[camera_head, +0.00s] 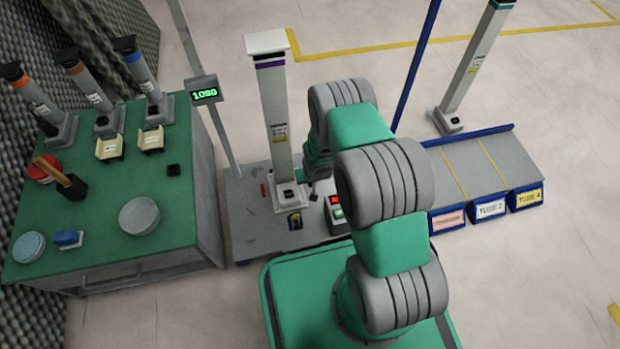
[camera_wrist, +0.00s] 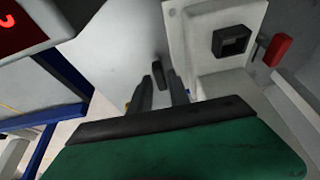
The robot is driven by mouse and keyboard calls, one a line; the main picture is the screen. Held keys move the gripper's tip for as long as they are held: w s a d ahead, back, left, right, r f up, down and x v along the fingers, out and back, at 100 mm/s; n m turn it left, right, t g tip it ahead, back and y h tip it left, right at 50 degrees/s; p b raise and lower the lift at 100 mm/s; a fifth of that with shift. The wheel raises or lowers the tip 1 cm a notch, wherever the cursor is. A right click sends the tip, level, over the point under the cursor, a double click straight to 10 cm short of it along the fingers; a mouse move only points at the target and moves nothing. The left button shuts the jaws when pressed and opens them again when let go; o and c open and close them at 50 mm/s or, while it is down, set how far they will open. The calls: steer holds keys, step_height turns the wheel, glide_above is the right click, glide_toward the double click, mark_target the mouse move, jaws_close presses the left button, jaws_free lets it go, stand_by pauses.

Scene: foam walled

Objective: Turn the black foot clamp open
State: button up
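The black foot clamp (camera_wrist: 159,74) is a small dark upright bar in the wrist view, beside the white foot of the column. My gripper (camera_wrist: 162,84) points at it with two dark fingers apart, one on each side of the bar. A gap shows between each finger and the bar, and I cannot tell how deep the bar sits between them. In the head view the white column (camera_head: 274,110) stands upright on the grey platform (camera_head: 250,235). My arm hides most of my gripper there.
A red clamp (camera_wrist: 275,50) sits on the foot's other side, past a black square socket (camera_wrist: 232,40). A box with red and green buttons (camera_head: 337,206) is close to my arm. The green-topped bench (camera_head: 100,205) is left; the blue-edged rack (camera_head: 485,165) is right.

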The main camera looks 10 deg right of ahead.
steer(key=shift+o, duration=1)
steer(key=p+v, duration=0.4)
steer(key=v, duration=0.3)
steer(key=shift+s+r, duration=0.2)
steer(key=shift+r, duration=0.15)
